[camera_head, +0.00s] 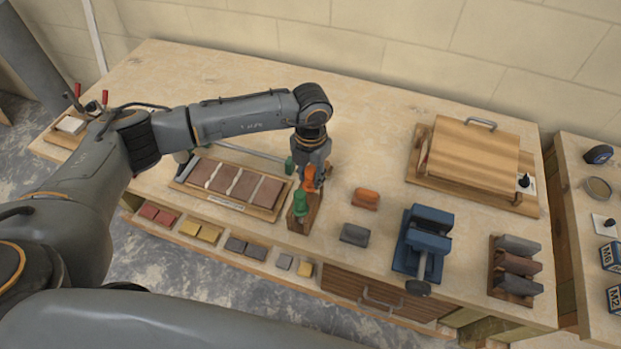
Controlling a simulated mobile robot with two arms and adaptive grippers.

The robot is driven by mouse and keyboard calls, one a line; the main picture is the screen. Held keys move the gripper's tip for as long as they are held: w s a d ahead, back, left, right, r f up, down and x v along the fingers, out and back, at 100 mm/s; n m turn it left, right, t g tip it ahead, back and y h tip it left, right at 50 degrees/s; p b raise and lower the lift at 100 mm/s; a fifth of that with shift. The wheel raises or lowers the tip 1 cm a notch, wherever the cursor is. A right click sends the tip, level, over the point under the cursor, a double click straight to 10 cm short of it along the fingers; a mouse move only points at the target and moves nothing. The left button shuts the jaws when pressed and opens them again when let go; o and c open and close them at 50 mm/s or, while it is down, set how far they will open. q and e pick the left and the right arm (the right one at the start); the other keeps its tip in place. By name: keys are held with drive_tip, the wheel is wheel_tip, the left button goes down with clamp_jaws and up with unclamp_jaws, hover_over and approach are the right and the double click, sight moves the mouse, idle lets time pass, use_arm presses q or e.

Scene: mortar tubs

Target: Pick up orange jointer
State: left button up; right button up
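The orange jointer (309,178) shows as an orange handle at a small wooden rack (304,218), near the front edge of the bench. A green-handled tool (300,202) stands in the rack just in front of it. My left gripper (319,183) points down at the rack, right at the orange handle. Its fingers overlap the handle in the picture, and I cannot tell whether they are closed on it. The lower part of the jointer is hidden. My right gripper is not in view.
A brick panel (239,181) lies left of the rack. An orange block (366,197), a grey block (355,235) and a blue vise (424,241) stand to the right. A wooden board with a handle (472,152) lies farther back. The bench's back middle is clear.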

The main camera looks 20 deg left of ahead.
use_arm(q)
clamp_jaws()
drive_tip(key=shift+r, duration=0.1)
